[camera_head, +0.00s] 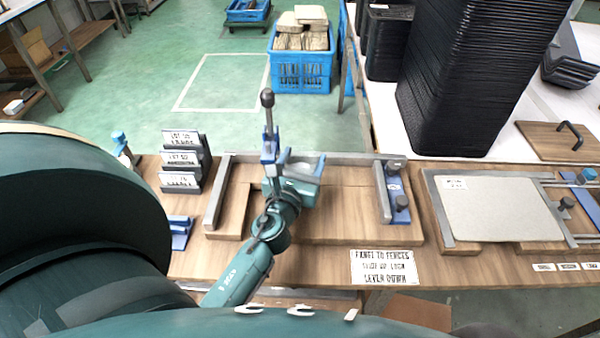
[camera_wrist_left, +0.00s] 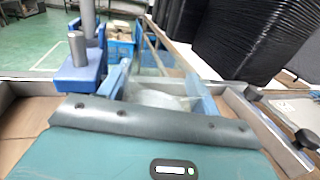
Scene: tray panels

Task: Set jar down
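My left gripper (camera_head: 304,165) is above the wooden fixture in the middle of the bench. Its two blue-grey fingers stand apart; they also show in the left wrist view (camera_wrist_left: 163,88). Between them is a clear, glassy shape (camera_wrist_left: 162,98), which appears to be the jar, with a finger on either side. Its outline is faint, and its base and its contact with the board cannot be made out. My right gripper is not in view.
A blue lever clamp (camera_head: 268,148) stands upright close left of my left gripper, inside the metal-fenced wooden fixture (camera_head: 345,212). Labelled holders (camera_head: 182,160) are at left. A pale panel (camera_head: 495,208) lies in a second fixture at right. Black trays (camera_head: 475,70) are stacked behind.

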